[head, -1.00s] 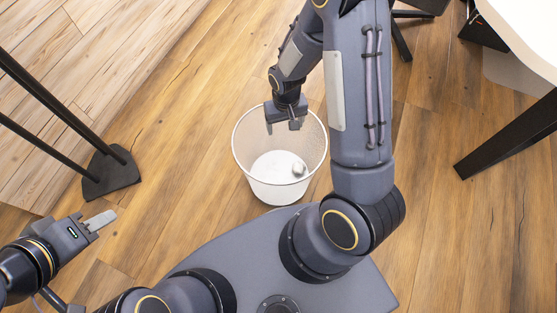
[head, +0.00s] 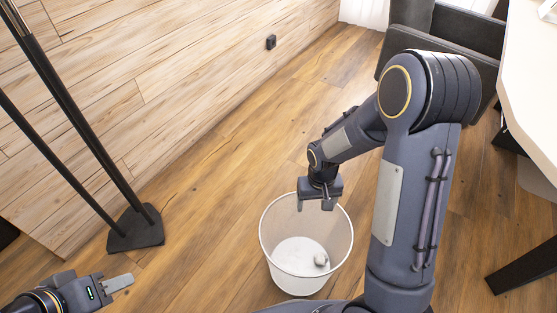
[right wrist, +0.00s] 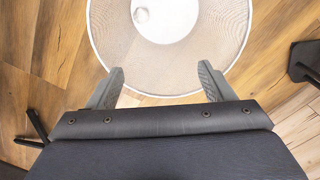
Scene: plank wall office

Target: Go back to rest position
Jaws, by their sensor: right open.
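My right gripper (head: 316,203) is open and empty above the near-back rim of a white mesh bin. My left gripper (head: 118,284) is at the lower left of the head view, away from the bin.
A black metal stand (head: 137,229) with slanted poles is on the left near the plank wall (head: 200,65). A white table (head: 530,90) with a dark leg (head: 525,266) and a dark chair (head: 466,45) are on the right. Floor behind the bin is clear.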

